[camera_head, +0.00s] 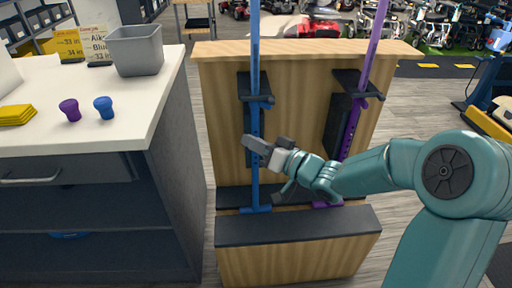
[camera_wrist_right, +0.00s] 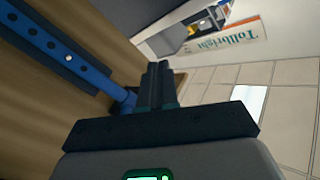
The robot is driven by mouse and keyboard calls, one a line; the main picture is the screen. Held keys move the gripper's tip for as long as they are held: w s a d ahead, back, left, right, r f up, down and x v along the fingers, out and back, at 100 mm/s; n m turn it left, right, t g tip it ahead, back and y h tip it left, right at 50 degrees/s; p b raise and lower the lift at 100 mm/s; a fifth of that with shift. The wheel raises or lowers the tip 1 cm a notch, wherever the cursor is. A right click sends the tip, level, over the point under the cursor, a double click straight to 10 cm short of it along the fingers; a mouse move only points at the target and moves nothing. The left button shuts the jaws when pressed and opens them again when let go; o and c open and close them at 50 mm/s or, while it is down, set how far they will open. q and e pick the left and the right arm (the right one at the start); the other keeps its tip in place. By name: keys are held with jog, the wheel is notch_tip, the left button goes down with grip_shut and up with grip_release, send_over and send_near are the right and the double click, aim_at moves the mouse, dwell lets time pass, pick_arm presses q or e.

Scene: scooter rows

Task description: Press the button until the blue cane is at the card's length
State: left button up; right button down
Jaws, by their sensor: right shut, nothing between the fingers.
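The blue cane (camera_head: 255,95) stands upright in a wooden stand, gripped by a dark holder, with its foot on the black ledge. In the right wrist view its blue tube (camera_wrist_right: 50,45) has a row of holes, with a small silver button (camera_wrist_right: 68,58) in one. My right gripper (camera_head: 254,147) is shut and empty, in front of the blue cane's lower tube in the head view; I cannot tell if it touches. Its closed fingers (camera_wrist_right: 157,85) appear beside the tube in the wrist view. A card (camera_head: 95,42) with "Blue" on it stands on the counter; its length figure is hard to read.
A purple cane (camera_head: 367,70) stands right of the blue one. The wooden stand (camera_head: 300,75) backs both. The white counter (camera_head: 120,95) at left holds a grey bin (camera_head: 134,50), a purple knob (camera_head: 70,109), a blue knob (camera_head: 104,107) and yellow cloths (camera_head: 16,115).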

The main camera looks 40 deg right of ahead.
jog(key=s+d+f+m+t+b, duration=0.1)
jog(key=s+f+m+t+b, duration=0.1)
jog(key=f+m+b, duration=0.4)
notch_tip(320, 180, down, 3)
jog(key=s+b, duration=0.1)
jog(key=b, duration=0.4)
jog(key=shift+d+b, duration=0.35)
jog(key=shift+d, duration=0.05)
jog(key=shift+s+r, duration=0.1)
jog(key=w+d+p, duration=0.1)
jog(key=w+d, duration=0.3)
jog(key=w, duration=0.3)
jog(key=shift+w+p, duration=0.35)
jog(key=shift+w, duration=0.05)
dwell(1.0)
jog(key=shift+w+d, duration=0.25)
jog(key=shift+w, duration=0.1)
